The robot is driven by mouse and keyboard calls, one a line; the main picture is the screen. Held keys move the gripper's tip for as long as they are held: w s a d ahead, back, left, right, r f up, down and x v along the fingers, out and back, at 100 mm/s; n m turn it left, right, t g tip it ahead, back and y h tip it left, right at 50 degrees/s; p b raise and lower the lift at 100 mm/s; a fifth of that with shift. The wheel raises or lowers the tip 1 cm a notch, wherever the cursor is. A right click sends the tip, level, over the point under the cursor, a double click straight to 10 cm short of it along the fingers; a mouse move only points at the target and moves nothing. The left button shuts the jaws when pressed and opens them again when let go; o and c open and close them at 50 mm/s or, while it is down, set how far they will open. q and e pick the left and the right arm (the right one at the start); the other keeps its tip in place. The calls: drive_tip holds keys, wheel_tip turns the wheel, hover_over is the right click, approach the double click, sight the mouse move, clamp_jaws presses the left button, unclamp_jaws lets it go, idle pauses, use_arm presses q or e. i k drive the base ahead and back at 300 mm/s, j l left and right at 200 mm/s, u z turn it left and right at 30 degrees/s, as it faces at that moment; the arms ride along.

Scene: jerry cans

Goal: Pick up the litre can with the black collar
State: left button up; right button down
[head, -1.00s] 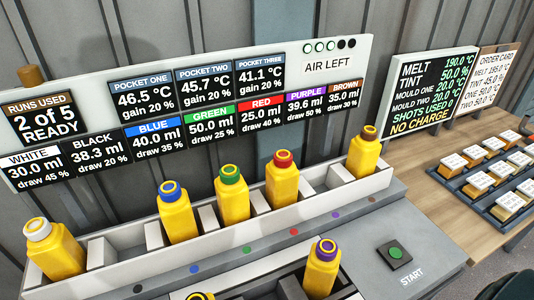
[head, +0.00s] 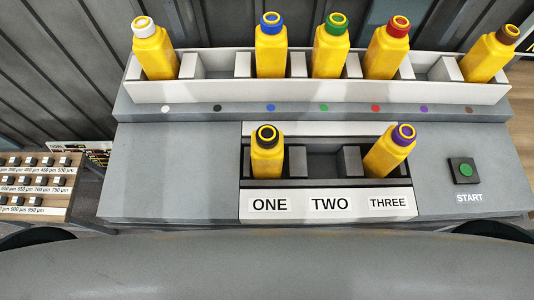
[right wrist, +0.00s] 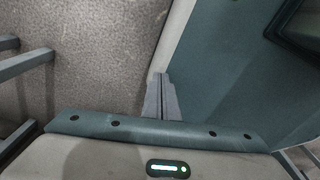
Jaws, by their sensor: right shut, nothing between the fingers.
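The yellow can with the black collar (head: 266,152) stands upright in pocket ONE of the front holder (head: 330,205) in the head view. A yellow can with a purple collar (head: 390,150) stands in pocket THREE, leaning a little right in the picture. Pocket TWO between them is empty. My right gripper (right wrist: 162,90) shows in the right wrist view, its fingers together with nothing between them, away from any can. My left gripper is not in the head view.
The back rack (head: 318,93) holds cans with white (head: 154,50), blue (head: 271,46), green (head: 332,46), red (head: 388,46) and brown (head: 489,54) collars. Its slots above the black and purple dots are empty. A green START button (head: 465,170) sits right. A wooden rack of small blocks (head: 35,185) stands left.

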sight(267, 149)
drive_tip(key=k+j+z, duration=0.6)
drive_tip(key=k+j, duration=0.15)
